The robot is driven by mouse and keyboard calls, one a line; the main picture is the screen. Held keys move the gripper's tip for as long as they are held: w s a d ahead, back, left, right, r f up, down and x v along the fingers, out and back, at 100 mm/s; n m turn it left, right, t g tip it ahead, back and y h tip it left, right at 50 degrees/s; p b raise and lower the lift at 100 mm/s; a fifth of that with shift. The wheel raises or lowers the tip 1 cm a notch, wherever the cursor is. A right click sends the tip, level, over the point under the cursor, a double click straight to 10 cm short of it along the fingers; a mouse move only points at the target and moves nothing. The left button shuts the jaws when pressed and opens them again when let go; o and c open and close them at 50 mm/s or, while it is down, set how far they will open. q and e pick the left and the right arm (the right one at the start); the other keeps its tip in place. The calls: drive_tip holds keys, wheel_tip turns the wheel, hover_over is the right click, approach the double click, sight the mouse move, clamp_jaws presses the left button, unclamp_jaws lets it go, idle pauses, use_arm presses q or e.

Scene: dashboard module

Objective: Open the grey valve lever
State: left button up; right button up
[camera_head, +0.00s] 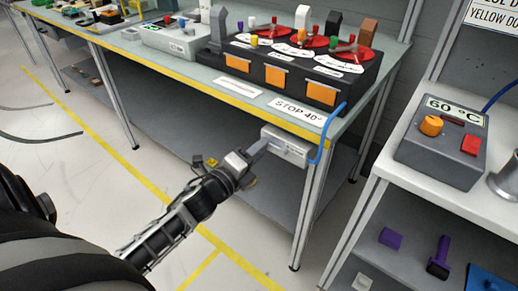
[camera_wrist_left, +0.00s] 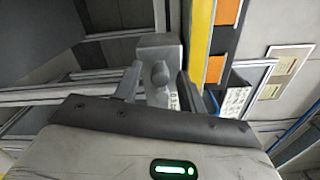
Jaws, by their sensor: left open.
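The grey valve box (camera_head: 286,147) hangs at the front edge of the table, below the "STOP 40°" label, with a blue hose at its right side. My left gripper (camera_head: 250,155) is at the left end of this box. In the left wrist view, a grey lever with a rounded knob (camera_wrist_left: 160,73) stands in front of a grey block (camera_wrist_left: 158,43). My left gripper (camera_wrist_left: 157,90) is open, with one finger on each side of the lever. I cannot tell whether the fingers touch it. My right gripper is not in view.
The table (camera_head: 228,90) has a yellow front edge and carries a black module (camera_head: 294,77) with orange tabs and red discs. A right-hand bench (camera_head: 375,166) bears a grey "60 °C" box (camera_head: 444,145). The floor left of the table is mostly clear.

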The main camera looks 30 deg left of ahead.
use_arm(q)
drive_tip(key=shift+w, duration=0.45)
drive_tip(key=shift+c, duration=0.3)
clamp_jaws()
